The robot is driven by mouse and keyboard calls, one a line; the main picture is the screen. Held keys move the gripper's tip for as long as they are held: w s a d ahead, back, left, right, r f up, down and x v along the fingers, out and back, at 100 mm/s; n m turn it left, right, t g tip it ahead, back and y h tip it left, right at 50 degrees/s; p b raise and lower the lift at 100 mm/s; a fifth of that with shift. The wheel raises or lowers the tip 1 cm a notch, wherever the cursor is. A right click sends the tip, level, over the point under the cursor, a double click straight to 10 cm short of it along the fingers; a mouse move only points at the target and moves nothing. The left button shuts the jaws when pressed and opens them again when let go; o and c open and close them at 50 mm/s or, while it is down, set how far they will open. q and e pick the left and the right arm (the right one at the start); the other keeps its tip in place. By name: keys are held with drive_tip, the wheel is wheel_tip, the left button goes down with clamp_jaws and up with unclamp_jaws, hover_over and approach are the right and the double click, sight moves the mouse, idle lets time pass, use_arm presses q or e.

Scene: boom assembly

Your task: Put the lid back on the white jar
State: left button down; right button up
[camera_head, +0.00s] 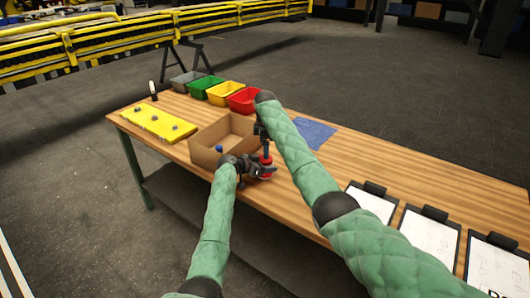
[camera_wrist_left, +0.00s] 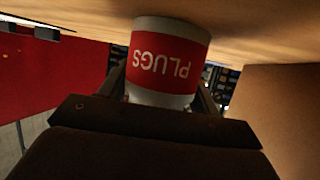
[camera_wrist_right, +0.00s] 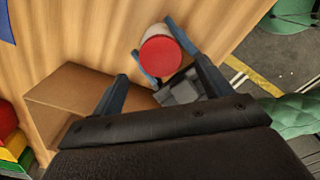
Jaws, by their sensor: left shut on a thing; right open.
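The white jar (camera_wrist_left: 165,28) has a red band reading PLUGS and stands on the table, with its base at the wood. My left gripper (camera_wrist_left: 162,85) is shut around its side. In the right wrist view the jar (camera_wrist_right: 156,31) is seen from above, with the round red lid (camera_wrist_right: 160,56) over its top; whether it is fully seated I cannot tell. My right gripper (camera_wrist_right: 161,70) is open and points down above the jar, its fingers apart and empty. In the head view, the left gripper (camera_head: 262,172) and the lid (camera_head: 265,158) show just below the right gripper.
An open cardboard box (camera_head: 205,158) with a blue item inside stands left of the jar. Grey, green, yellow and red bins (camera_head: 243,101) line the back edge. A yellow board (camera_head: 150,122) lies far left, a blue cloth (camera_head: 316,133) behind, and clipboards (camera_head: 428,240) at right.

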drive_tip(key=shift+c, duration=0.2)
drive_tip(key=shift+w+d+r, duration=0.2)
drive_tip(key=shift+r, duration=0.45)
drive_tip(key=shift+w+d+r, duration=0.15)
drive_tip(key=shift+w+r, duration=0.05)
drive_tip(key=shift+r, duration=0.4)
drive_tip(key=n, duration=0.3)
drive_tip(key=shift+s+a+r, duration=0.3)
drive_tip(key=shift+s+n, duration=0.1)
drive_tip(key=shift+n, duration=1.1)
drive_tip(key=shift+f, duration=4.05)
